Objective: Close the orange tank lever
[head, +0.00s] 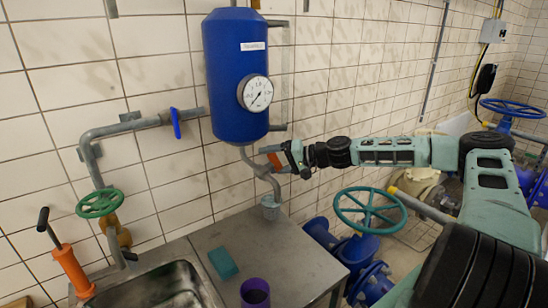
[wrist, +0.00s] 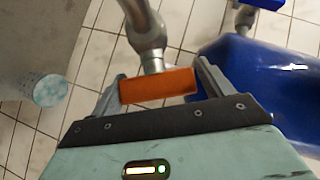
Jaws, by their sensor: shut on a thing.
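The orange tank lever (head: 275,160) is on the grey pipe below the blue tank (head: 232,75). In the wrist view the orange lever (wrist: 157,86) lies crosswise between the two fingers, at the end of a metal pipe (wrist: 145,30). My gripper (head: 283,160) reaches in from the right and is shut on the lever; it also shows in the wrist view (wrist: 157,90). The blue tank (wrist: 265,85) is at the right in the wrist view. In the head view my fingers partly hide the lever.
A teal sponge (head: 223,262) and a purple cup (head: 255,292) are nearer. A teal handwheel (head: 370,210) is below my arm.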

